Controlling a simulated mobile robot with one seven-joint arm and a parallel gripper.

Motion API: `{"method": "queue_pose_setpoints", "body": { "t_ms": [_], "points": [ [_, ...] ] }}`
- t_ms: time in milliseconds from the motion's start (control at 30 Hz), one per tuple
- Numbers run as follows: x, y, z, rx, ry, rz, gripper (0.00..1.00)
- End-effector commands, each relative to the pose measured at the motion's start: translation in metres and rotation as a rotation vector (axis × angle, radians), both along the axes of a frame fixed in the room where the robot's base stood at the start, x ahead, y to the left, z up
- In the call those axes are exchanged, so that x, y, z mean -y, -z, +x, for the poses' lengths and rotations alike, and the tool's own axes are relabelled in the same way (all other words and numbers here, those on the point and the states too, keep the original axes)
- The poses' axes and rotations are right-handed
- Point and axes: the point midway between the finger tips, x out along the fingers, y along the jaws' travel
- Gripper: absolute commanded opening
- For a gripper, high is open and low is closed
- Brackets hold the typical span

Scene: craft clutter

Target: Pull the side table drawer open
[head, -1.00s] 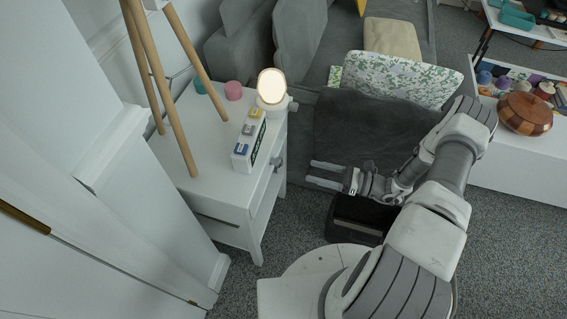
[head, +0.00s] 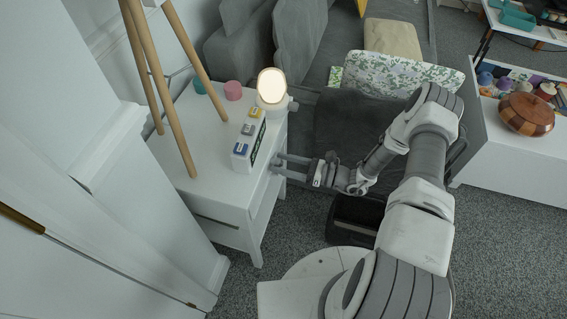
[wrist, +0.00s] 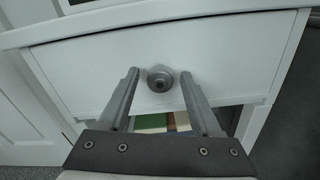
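The white side table (head: 215,212) stands left of centre in the head view. Its drawer front (wrist: 215,68) fills the upper part of the wrist view, with a round grey knob (wrist: 160,78) in its middle. The drawer looks closed. My gripper (head: 279,166) is at the table's right side, by the drawer front. In the wrist view my gripper (wrist: 160,74) is open, with one finger on each side of the knob. A gap shows between each finger and the knob. In the head view the fingers hide the knob.
A lit round lamp (head: 271,86), a pink jar (head: 233,91) and a box with coloured labels (head: 249,140) stand on the table top. Wooden tripod legs (head: 160,90) rise at its left. Below the drawer is an open shelf with coloured items (wrist: 160,122). A black box (head: 352,220) sits on the floor nearby.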

Motion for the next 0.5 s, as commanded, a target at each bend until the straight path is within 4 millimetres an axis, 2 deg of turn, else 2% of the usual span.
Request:
{"method": "queue_pose_setpoints", "body": {
  "t_ms": [33, 67, 333, 500],
  "points": [
    [0.0002, 0.0, 0.0, 0.0, 0.0, 0.0, 0.54],
    [0.0002, 0.0, 0.0, 0.0, 0.0, 0.0, 0.49],
    [0.0004, 0.0001, -0.0002, 0.0, 0.0, 0.0, 0.0],
    [0.0003, 0.0001, -0.0003, 0.0, 0.0, 0.0, 0.0]
  ]
}}
